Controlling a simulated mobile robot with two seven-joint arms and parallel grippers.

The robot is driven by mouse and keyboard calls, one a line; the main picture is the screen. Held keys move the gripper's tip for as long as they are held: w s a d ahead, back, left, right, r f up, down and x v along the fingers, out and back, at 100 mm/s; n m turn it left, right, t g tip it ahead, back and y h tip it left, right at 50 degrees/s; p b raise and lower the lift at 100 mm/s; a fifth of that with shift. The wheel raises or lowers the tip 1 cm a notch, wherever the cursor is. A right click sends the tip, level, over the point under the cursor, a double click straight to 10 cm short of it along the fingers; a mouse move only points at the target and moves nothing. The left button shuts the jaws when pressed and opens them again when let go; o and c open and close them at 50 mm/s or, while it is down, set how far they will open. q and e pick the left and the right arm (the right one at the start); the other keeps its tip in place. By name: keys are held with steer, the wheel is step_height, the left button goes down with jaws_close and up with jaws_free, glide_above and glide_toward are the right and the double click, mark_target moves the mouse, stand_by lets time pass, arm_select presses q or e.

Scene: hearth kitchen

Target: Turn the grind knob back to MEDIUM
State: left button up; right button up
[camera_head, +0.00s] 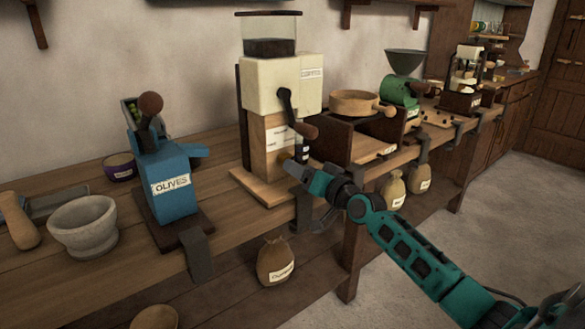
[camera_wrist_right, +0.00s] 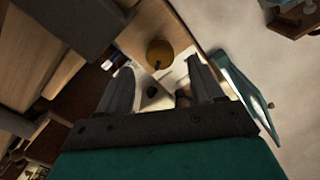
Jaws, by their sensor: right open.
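The coffee grinder (camera_head: 262,85) stands on the bench, with a cream body, a glass hopper, a dark crank (camera_head: 288,110) and a wooden lower front with small white labels too small to read. A round brass-coloured knob (camera_wrist_right: 159,49) shows in the right wrist view, with a dark mark near it. I take it for the grind knob; its setting cannot be read. My right gripper (camera_head: 291,167) is at the grinder's lower front. In the wrist view it (camera_wrist_right: 160,68) is open, its fingers pointing toward the knob on either side, with nothing clearly held. My left gripper is out of view.
A blue olives press (camera_head: 176,180) and a stone mortar (camera_head: 84,226) stand to the left. A wooden sieve (camera_head: 358,103) and a green mill (camera_head: 401,90) stand to the right. Sacks (camera_head: 276,262) sit below the bench. The floor at right is clear.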

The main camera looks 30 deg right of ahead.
steer(key=shift+w+a+b, duration=0.2)
steer(key=shift+w+b, duration=0.3)
steer(key=shift+w, duration=1.6)
steer(key=c, duration=1.1)
